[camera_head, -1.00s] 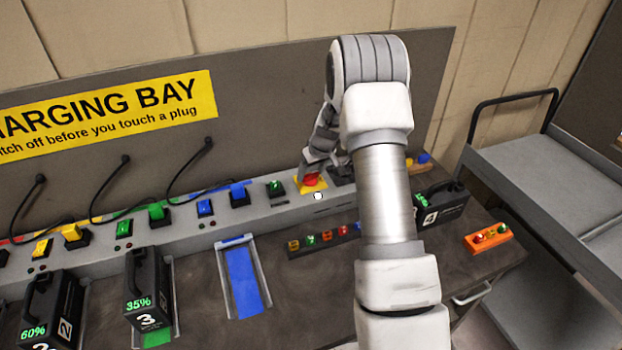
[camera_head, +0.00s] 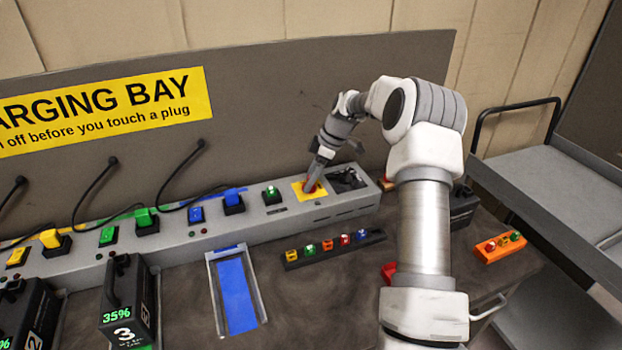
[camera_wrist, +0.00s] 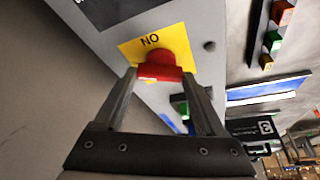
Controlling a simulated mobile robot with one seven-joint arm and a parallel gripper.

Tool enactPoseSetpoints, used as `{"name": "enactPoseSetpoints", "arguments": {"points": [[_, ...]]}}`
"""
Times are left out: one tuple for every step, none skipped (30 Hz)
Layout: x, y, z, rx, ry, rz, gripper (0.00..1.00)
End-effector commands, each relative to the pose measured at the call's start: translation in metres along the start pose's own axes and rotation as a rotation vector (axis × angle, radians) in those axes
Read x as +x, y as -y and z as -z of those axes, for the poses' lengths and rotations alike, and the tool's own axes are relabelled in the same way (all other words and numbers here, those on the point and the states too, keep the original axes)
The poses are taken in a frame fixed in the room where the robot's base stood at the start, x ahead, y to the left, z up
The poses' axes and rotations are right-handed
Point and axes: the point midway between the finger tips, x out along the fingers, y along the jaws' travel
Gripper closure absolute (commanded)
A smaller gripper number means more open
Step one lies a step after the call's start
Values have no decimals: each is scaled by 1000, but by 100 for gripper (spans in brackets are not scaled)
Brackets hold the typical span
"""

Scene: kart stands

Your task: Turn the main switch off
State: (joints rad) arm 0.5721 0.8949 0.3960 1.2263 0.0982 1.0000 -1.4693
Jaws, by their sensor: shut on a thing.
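The main switch, a red knob (camera_wrist: 160,66), sits on a yellow plate (camera_wrist: 127,50) on the grey rail. Letters reading as "NO" in the wrist view show on the plate beside the knob. In the head view the yellow plate (camera_head: 299,187) is near the rail's right end, and the red knob is mostly covered by my fingers. My gripper (camera_head: 312,186) reaches down onto the knob. In the wrist view my gripper (camera_wrist: 159,75) has one finger on each side of the knob, shut on it.
A small switch (camera_head: 271,193) with a green light is left of the plate. A dark recess (camera_head: 346,180) lies right of it. Cables and battery 3 (camera_head: 128,310) stand left. A grey cart (camera_head: 550,180) is right.

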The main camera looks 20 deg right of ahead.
Motion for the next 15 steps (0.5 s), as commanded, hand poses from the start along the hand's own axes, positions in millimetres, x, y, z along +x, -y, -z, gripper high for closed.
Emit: {"name": "enactPoseSetpoints", "arguments": {"points": [[0, -1, 0, -38, -1, 17, 83], [0, -2, 0, -63, -2, 26, 83], [-1, -2, 0, -96, -1, 40, 83], [-1, -2, 0, -121, -1, 50, 83], [0, -2, 0, -145, -1, 61, 83], [-1, -2, 1, -175, -1, 73, 83], [-1, -2, 1, -197, -1, 82, 83], [-1, -2, 0, -219, 0, 91, 83], [-1, -2, 0, -246, 0, 102, 83], [-1, -2, 1, -265, 0, 110, 83], [-1, -2, 1, -283, -1, 118, 83], [-1, -3, 1, -306, 0, 127, 83], [-1, -3, 1, -323, 0, 134, 83], [-1, -3, 1, -338, 0, 140, 83], [0, -3, 1, -357, 0, 148, 83]]}}
